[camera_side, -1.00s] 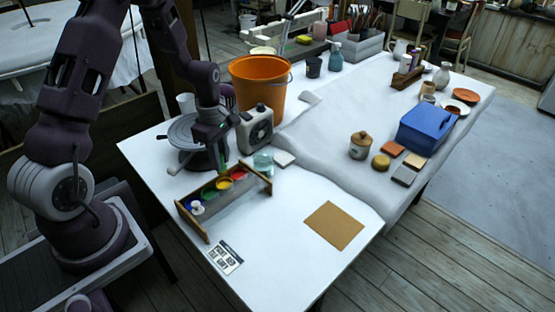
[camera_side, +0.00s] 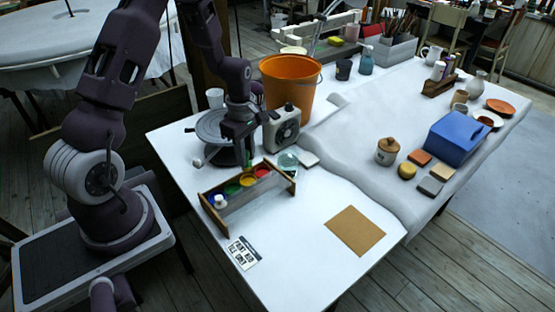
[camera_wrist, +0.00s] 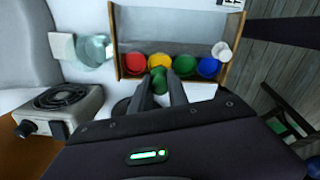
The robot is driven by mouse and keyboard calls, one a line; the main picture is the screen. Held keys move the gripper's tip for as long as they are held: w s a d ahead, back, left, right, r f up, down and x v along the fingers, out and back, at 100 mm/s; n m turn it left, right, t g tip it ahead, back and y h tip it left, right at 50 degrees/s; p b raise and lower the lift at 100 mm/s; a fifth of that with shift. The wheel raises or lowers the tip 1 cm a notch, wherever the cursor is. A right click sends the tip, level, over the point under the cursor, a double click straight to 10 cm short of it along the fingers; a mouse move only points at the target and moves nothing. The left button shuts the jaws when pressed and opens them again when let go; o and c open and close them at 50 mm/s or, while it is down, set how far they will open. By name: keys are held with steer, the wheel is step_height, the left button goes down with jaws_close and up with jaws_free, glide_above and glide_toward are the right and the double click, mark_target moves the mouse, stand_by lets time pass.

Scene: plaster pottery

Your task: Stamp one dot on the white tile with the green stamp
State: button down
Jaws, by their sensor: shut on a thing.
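My gripper (camera_side: 249,152) is shut on the green stamp (camera_wrist: 158,73), which points down between the fingertips. It also shows as a small green piece below the fingers in the side view (camera_side: 248,164). The stamp hangs at the back edge of a wooden rack (camera_wrist: 180,34), close to the yellow and green paint pots. Whether it touches anything is unclear. The white tile (camera_side: 309,159) lies flat on the table, right of the glass jar (camera_side: 287,162); in the wrist view the tile (camera_wrist: 62,46) is at upper left.
The rack holds red (camera_wrist: 134,63), yellow (camera_wrist: 161,61), green (camera_wrist: 185,65) and blue (camera_wrist: 208,66) pots, with a white object (camera_wrist: 222,50) at the blue end. A grey appliance (camera_side: 283,127) and an orange bucket (camera_side: 290,85) stand behind. A brown board (camera_side: 355,231) lies in front, with clear table around it.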

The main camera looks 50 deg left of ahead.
stand_by(0.4)
step_height(320, 180, up, 5)
steer(key=shift+r, duration=0.15)
steer(key=w+a+n, duration=0.1)
steer(key=w+a, duration=0.1)
steer(key=w, duration=0.6)
steer(key=w+a, duration=0.2)
steer(key=w, duration=0.7)
steer(key=w+d, duration=0.5)
steer(key=shift+m, duration=0.5)
steer(key=f, duration=0.9)
steer(key=shift+w+d+f, duration=0.2)
steer(key=shift+d, duration=0.15)
steer(key=shift+f, duration=1.3)
steer(key=shift+f, duration=0.35)
